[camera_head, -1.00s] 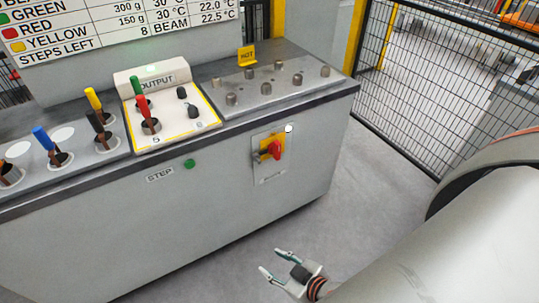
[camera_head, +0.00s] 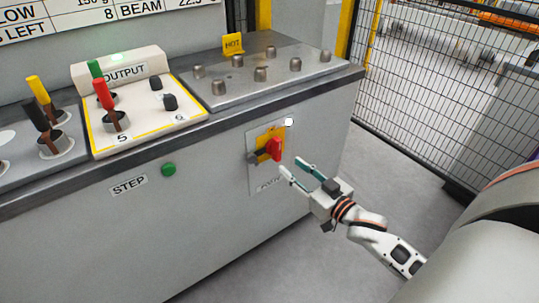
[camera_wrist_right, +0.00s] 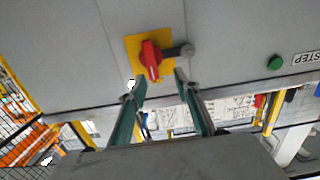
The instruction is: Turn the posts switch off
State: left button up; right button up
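The posts switch is a red rotary handle (camera_head: 274,149) on a yellow plate (camera_head: 264,142), on a grey panel on the front of the cabinet. A grey piece sticks out at the plate's left. The label below it is partly hidden by my gripper. My right gripper (camera_head: 293,168) is open and empty, just to the lower right of the red handle in the head view. In the right wrist view the red handle (camera_wrist_right: 151,60) lies beyond and between the two open fingertips, apart from them. My left gripper is not in view.
A green STEP button (camera_head: 168,170) is left of the switch. On the cabinet top are an OUTPUT box (camera_head: 120,68), red, green, yellow and black levers, metal posts and a yellow HOT sign (camera_head: 233,44). A mesh fence (camera_head: 450,95) stands right; floor between is clear.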

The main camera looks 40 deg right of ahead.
aim_at(280, 147)
jog(key=shift+t, duration=0.3)
jog(key=shift+w+d+r+b, duration=0.15)
jog(key=shift+w+d+b, duration=0.2)
jog(key=shift+w, duration=1.2)
jog(key=shift+w+d+r+b, duration=0.1)
jog(key=shift+w+d+b, duration=0.25)
jog(key=shift+w, duration=1.25)
jog(key=shift+w+d+r+b, duration=0.15)
jog(key=shift+w+d+b, duration=0.2)
jog(key=shift+w, duration=1.2)
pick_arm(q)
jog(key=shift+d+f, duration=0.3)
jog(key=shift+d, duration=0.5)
pick_arm(e)
jog(key=shift+a, duration=0.1)
grip_shut()
